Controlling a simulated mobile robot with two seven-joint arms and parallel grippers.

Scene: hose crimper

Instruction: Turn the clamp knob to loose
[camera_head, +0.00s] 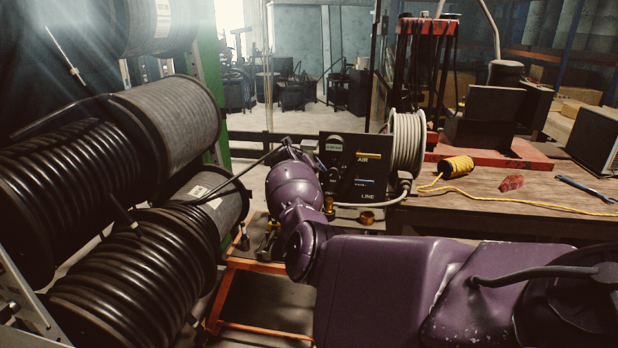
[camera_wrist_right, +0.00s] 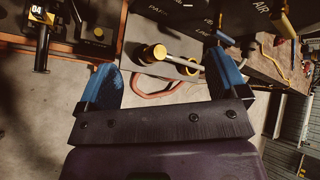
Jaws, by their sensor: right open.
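My right gripper (camera_wrist_right: 162,62) is open, with two blue-padded fingers spread wide in the wrist view. A brass-yellow round knob (camera_wrist_right: 155,52) on a pale metal rod shows between the fingers, apart from both. I cannot tell for sure that it is the clamp knob. A second brass-coloured end (camera_wrist_right: 188,68) sits near the right finger. In the head view my purple right arm reaches in from the lower right to the black control panel (camera_head: 370,178) marked AIR and LINE. The arm hides most of the gripper and what lies below it there. My left gripper is not in view.
Large hose reels (camera_head: 75,180) fill the left side. An orange-framed stand (camera_head: 265,328) is below the panel. A wooden bench (camera_head: 440,212) at right holds a yellow cord spool (camera_head: 456,167), a red rag (camera_head: 510,183) and a blue wrench (camera_head: 584,189).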

